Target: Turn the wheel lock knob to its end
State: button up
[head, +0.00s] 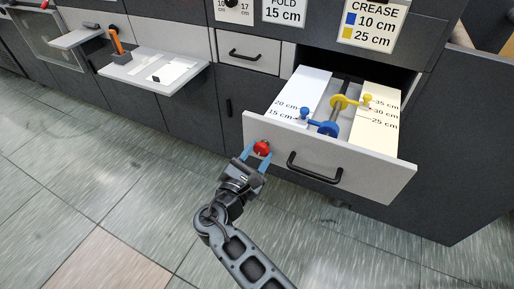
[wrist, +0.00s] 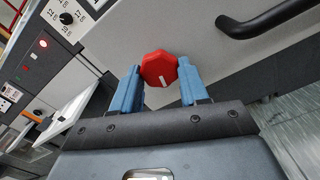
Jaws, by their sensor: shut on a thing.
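The red lock knob (head: 262,147) sits on the left part of the open drawer's grey front. It also shows in the wrist view (wrist: 159,69) as a red faceted knob with a short white mark on its lower face. My gripper (head: 257,160) reaches up to it from below, with blue fingers on both sides of the knob. In the wrist view my gripper (wrist: 160,85) is shut on the knob. Inside the drawer are a blue wheel (head: 328,128) and a yellow wheel (head: 340,102), each with a small pointer knob beside a centimetre scale.
The drawer front (head: 382,179) juts out from the dark cabinet, with a black handle (head: 314,168) right of the knob. A pale shelf (head: 190,70) with an orange lever juts out at the left. The tiled floor in front is clear.

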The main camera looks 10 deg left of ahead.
jog(key=shift+n+p, duration=0.75)
jog(key=shift+n, duration=0.45)
jog(key=shift+f, duration=0.15)
jog(key=o, duration=1.1)
jog(key=shift+c, duration=0.2)
jog(key=v, duration=0.7)
jog(key=shift+s+b, duration=0.35)
jog(key=shift+s, duration=0.05)
jog(key=shift+a, duration=0.1)
